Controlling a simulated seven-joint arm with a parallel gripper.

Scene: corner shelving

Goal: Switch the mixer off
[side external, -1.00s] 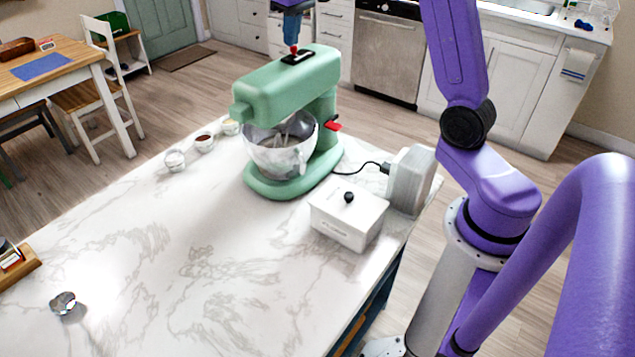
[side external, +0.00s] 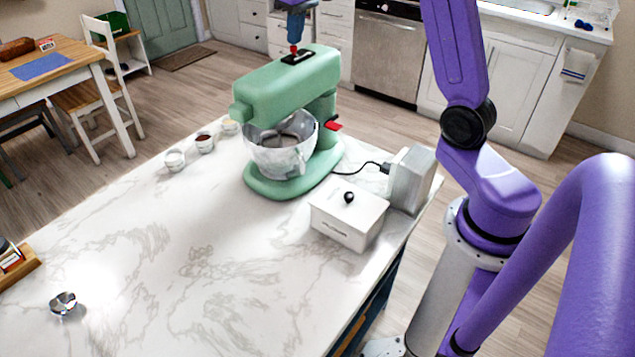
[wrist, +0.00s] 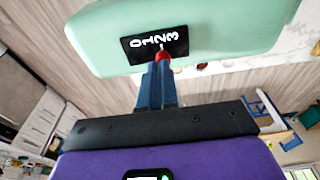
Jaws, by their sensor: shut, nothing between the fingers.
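The green stand mixer (side external: 275,90) stands upright on the marble counter, with a steel bowl (side external: 275,160) under its head. A black panel (wrist: 127,52) on top of the head carries the white marks 0, 1, 2 and 3. A red knob (wrist: 162,56) sits at the panel's edge, its pale tip near the 2; it also shows in the side view (side external: 294,48). My gripper (wrist: 158,78) has its blue fingers shut and empty, with the tips right at the knob. I cannot tell whether they touch it. A red lever (side external: 333,125) sticks out of the mixer's side.
A white lidded box (side external: 345,222) and a grey block (side external: 411,180) with a black cord stand right of the mixer. Small bowls (side external: 205,143) stand to its left, a metal cup (side external: 64,304) at the front left. The counter's middle is clear.

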